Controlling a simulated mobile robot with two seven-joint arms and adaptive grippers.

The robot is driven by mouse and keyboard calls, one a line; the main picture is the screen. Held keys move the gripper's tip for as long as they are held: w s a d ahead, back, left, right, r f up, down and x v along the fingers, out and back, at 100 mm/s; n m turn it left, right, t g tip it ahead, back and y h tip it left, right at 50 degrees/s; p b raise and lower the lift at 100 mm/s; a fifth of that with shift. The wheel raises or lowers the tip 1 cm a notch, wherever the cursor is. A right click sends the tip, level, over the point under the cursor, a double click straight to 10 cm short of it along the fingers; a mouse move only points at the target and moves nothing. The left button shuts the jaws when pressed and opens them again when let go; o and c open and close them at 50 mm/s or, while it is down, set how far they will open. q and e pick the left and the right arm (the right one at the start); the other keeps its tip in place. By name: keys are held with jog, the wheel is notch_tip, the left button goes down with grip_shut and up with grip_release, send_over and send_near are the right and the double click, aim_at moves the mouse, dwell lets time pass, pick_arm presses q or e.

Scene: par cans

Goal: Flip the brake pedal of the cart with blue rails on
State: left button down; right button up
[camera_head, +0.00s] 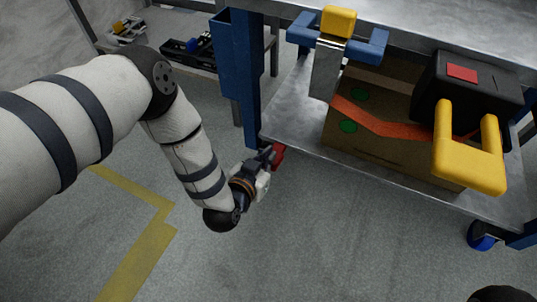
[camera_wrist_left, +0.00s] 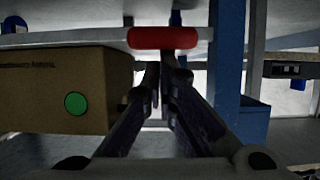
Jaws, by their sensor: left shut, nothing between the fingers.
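The cart has blue uprights (camera_head: 240,75) and a grey metal lower shelf (camera_head: 290,128). A red bar (camera_head: 278,155), which looks like the brake pedal, sits by the shelf's near left corner. In the left wrist view the red bar (camera_wrist_left: 165,38) lies crosswise on a metal rod, just above and beyond my fingertips. My left gripper (camera_head: 268,154) is shut and empty, close beside the red bar; I cannot tell whether they touch. Its fingers (camera_wrist_left: 160,78) show together in the left wrist view. My right gripper is not in view.
A cardboard box (camera_head: 375,150) with an orange strap stands on the lower shelf. Another shelf unit (camera_head: 187,60) stands behind. The floor at front is clear.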

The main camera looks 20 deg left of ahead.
pick_arm(q)
jog(key=shift+s+f, duration=0.1)
jog(key=shift+f, duration=0.1)
jog(key=shift+s+f+t, duration=0.1)
jog(key=shift+f+t, duration=0.1)
jog(key=shift+t, duration=0.1)
jog(key=shift+s+f, duration=0.2)
jog(key=shift+f, duration=0.45)
jog(key=shift+s+f, duration=0.25)
jog(key=shift+f, duration=0.4)
jog(key=shift+s+f, duration=0.2)
jog(key=shift+f, duration=0.45)
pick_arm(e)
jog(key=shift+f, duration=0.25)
pick_arm(q)
jog(key=shift+f, duration=0.15)
